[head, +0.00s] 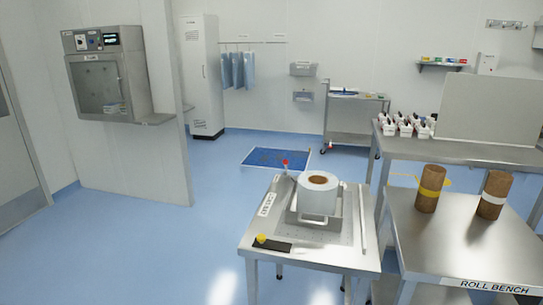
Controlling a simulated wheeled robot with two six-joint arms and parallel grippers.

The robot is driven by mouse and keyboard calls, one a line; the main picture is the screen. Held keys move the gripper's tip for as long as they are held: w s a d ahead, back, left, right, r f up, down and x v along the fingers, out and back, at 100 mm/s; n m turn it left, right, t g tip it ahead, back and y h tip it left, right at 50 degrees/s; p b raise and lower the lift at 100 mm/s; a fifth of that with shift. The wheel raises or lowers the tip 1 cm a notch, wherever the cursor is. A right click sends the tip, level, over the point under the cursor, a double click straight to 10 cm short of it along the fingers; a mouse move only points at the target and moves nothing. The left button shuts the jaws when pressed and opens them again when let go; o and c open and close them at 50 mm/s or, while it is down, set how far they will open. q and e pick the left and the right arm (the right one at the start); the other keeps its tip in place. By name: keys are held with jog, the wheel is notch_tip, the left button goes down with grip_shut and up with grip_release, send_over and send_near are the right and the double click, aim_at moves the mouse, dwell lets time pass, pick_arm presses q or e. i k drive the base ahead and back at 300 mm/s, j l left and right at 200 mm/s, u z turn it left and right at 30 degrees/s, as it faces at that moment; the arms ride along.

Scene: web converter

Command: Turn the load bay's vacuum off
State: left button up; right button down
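A steel table (310,258) stands in the middle foreground. It has a small white label (267,204) at its left edge, too small to read surely. A white roll (318,196) with a brown core sits in a metal cradle on it. A red-knobbed lever (285,163) stands at the back left of this table. A yellow knob (261,239) sits on a black plate (272,246) at the front left corner. I cannot tell which control is the vacuum's, or whether the vacuum is on. Neither of my grippers is in view.
A roll bench (455,240) with brown rolls (430,187) stands at the right. Behind it is a steel table (440,151) with white bins (405,126). A steel cabinet (101,77) hangs at the left. Blue floor (150,240) is clear left of the middle table.

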aim_at(285, 162)
jog(key=i+j+z, duration=0.1)
jog(key=i+j, duration=1.65)
jog(key=i, duration=0.05)
